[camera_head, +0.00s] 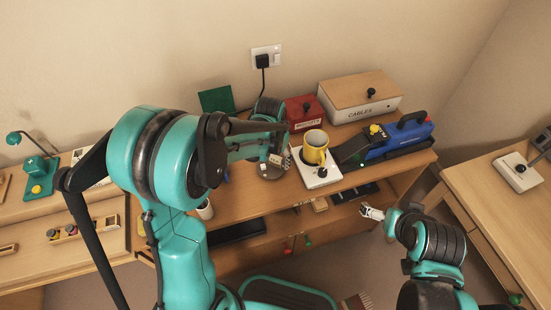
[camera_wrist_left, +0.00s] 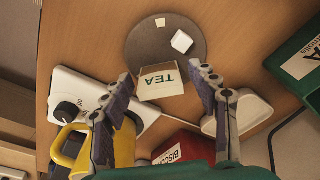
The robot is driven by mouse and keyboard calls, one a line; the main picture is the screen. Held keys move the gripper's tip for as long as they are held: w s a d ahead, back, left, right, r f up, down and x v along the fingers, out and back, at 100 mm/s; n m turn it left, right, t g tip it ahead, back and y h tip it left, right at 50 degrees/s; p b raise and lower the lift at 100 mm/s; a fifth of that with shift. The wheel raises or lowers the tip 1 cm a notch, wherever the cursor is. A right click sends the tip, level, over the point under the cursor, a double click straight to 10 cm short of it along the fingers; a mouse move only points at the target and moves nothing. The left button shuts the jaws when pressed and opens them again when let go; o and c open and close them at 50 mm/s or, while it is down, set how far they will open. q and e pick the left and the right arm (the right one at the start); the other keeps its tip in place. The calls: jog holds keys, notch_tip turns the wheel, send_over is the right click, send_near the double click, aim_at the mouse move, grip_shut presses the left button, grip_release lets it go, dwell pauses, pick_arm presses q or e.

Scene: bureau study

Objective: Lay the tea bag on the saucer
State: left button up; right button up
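A round grey-brown disc, which looks like the saucer (camera_wrist_left: 140,50), lies on the desk; its edge shows in the head view (camera_head: 268,174). On it in the left wrist view lie a small white rounded piece (camera_wrist_left: 181,41), apparently the tea bag, and a small cream tag (camera_wrist_left: 160,22). A cream box marked TEA (camera_wrist_left: 160,83) overlaps the disc's edge in that view. My left gripper (camera_wrist_left: 168,95) is open, its fingers apart over this area with nothing seen between them touching both. In the head view the left gripper (camera_head: 277,150) is partly hidden by its arm. My right gripper (camera_head: 372,212) is low at the right, too small to read.
A yellow mug (camera_head: 315,147) stands on a white device with a knob (camera_head: 317,175), close to my left gripper. A red biscuit tin (camera_head: 303,111), a cables box (camera_head: 360,97) and a blue tool (camera_head: 398,138) stand behind and to the right. A green box (camera_wrist_left: 300,55) is at the wrist view's right.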

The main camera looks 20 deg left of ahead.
pick_arm(q)
jog(key=shift+r, duration=0.25)
notch_tip(320, 180, up, 11)
jog(key=s+p, duration=0.1)
jog(key=p, duration=0.4)
jog(key=s+a+r+n+t, duration=0.1)
jog(key=s+r+t, duration=0.2)
jog(key=s, duration=0.4)
jog(key=s+a+r+n+t, duration=0.1)
jog(key=s+r+t, duration=0.1)
jog(key=s, duration=0.6)
jog(key=shift+s+r+t, duration=0.3)
jog(key=shift+r+t, duration=0.1)
jog(key=shift+r, duration=0.25)
